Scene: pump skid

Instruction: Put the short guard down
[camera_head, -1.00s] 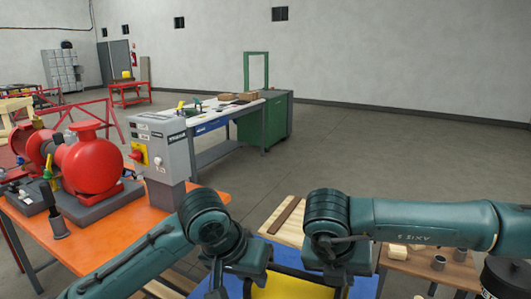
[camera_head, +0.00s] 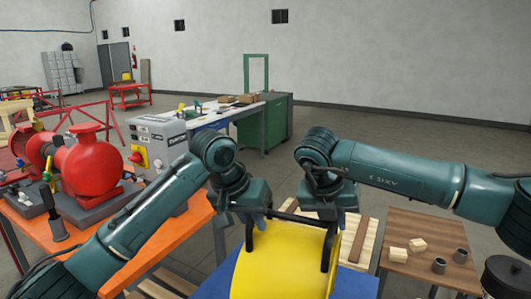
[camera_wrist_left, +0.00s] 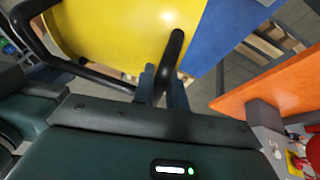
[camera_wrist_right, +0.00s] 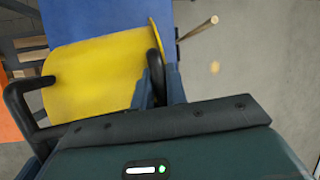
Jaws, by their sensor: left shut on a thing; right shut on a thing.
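The short guard is a curved yellow cover (camera_head: 283,262) with black bar handles, low in the middle of the head view. My left gripper (camera_head: 252,216) is shut on its left black handle. My right gripper (camera_head: 331,214) is shut on its right black handle. The yellow cover also shows in the left wrist view (camera_wrist_left: 125,32) and the right wrist view (camera_wrist_right: 95,75), with a handle between the fingers in each. A blue surface (camera_head: 357,285) lies under and around the guard. I cannot tell whether the guard touches it.
An orange table (camera_head: 150,240) with a red pump (camera_head: 88,165) and a grey control box (camera_head: 155,145) stands to the left. A brown table (camera_head: 425,235) with small wooden blocks and metal cups is to the right. A wooden pallet (camera_head: 372,245) lies behind the guard's right side.

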